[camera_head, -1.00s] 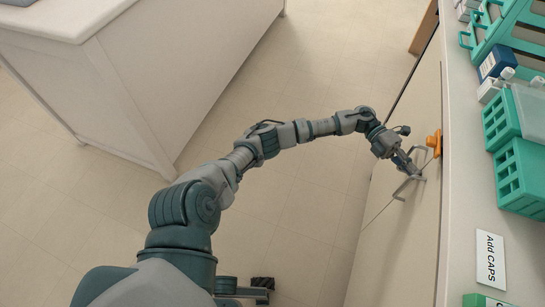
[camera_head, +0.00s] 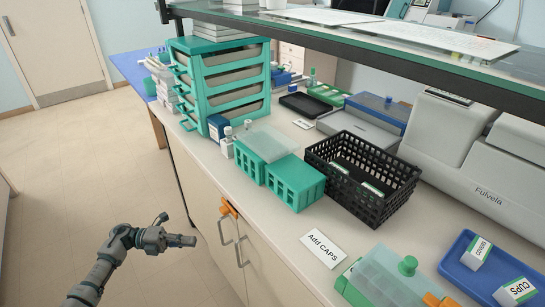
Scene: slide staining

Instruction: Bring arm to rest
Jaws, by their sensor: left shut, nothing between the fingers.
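My left arm comes in from the lower left. Its gripper (camera_head: 182,240) is shut and empty, held over the open floor to the left of the bench cabinet. The gripper is apart from the cabinet door handles (camera_head: 229,231). My right gripper is not in view.
The bench (camera_head: 275,232) bears a teal drawer unit (camera_head: 204,78), teal racks (camera_head: 294,184), a black basket (camera_head: 338,187), an "Add CAPS" card (camera_head: 323,247) and a blue tray (camera_head: 463,272). An orange piece (camera_head: 229,209) sits at the cabinet doors. A glass shelf (camera_head: 420,45) overhangs the bench. The floor (camera_head: 90,170) is clear.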

